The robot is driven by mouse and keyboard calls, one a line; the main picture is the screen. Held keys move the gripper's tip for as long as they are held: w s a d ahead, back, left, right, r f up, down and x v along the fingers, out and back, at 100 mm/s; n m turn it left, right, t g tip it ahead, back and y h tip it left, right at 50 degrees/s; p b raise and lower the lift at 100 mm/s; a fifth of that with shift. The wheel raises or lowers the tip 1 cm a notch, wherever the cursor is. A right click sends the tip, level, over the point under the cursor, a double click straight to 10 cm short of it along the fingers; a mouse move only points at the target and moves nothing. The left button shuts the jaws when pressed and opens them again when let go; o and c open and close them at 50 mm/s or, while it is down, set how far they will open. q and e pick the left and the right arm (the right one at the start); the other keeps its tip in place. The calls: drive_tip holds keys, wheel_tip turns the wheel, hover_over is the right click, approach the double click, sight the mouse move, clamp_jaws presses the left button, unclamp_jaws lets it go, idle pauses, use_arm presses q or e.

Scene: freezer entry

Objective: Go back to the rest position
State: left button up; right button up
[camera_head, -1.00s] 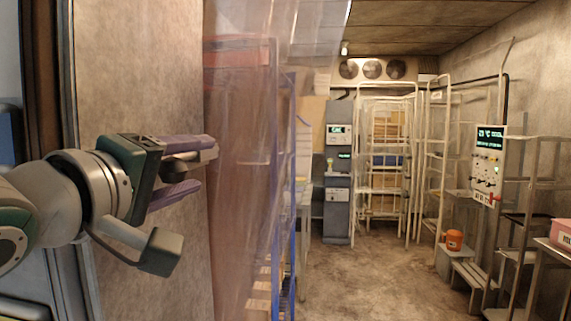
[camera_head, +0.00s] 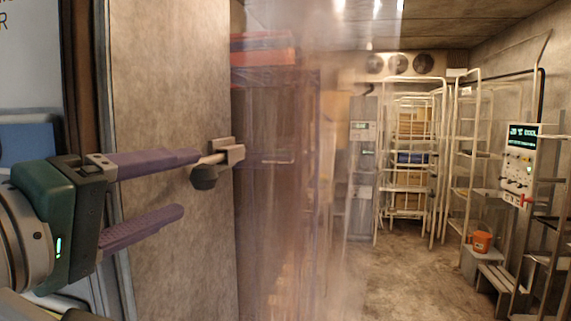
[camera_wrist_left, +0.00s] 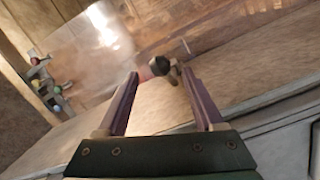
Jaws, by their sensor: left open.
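My left gripper (camera_head: 190,184) reaches in from the left in the head view. Its two purple fingers are apart and nothing is held between them. A metal handle with a dark round knob (camera_head: 205,178) sticks out by the edge of the wall-like panel (camera_head: 170,100), just beyond the fingertips. In the left wrist view the knob (camera_wrist_left: 152,68) shows between and beyond the fingertips; I cannot tell if a finger touches it. My right gripper is in neither view.
A translucent curtain (camera_head: 310,200) hangs in the doorway right of the panel. Behind it are wire racks (camera_head: 410,165), a control box (camera_head: 518,165), an orange bucket (camera_head: 482,242) and ceiling-level fans (camera_head: 398,64). The floor (camera_head: 400,280) in the middle is bare.

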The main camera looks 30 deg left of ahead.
use_arm(q)
drive_tip(key=shift+s, duration=0.55)
drive_tip(key=s+d+f+m+g, duration=0.2)
drive_tip(key=f+m+g, duration=0.2)
drive_tip(key=f, duration=0.3)
drive_tip(key=s+d+f+m+g, duration=0.1)
drive_tip(key=s+f+m+g, duration=0.25)
drive_tip(key=f, duration=0.35)
drive_tip(key=s+d+f+m+g+h, duration=0.1)
drive_tip(key=s+d+f+m+g, duration=0.3)
drive_tip(key=s+f+m+g, duration=0.45)
wheel_tip(320, 180, up, 19)
drive_tip(key=s+t+p, duration=0.1)
drive_tip(key=p, duration=1.7)
drive_tip(key=shift+s+f+t, duration=0.15)
drive_tip(key=shift+s+t, duration=0.1)
drive_tip(key=shift+t, duration=0.05)
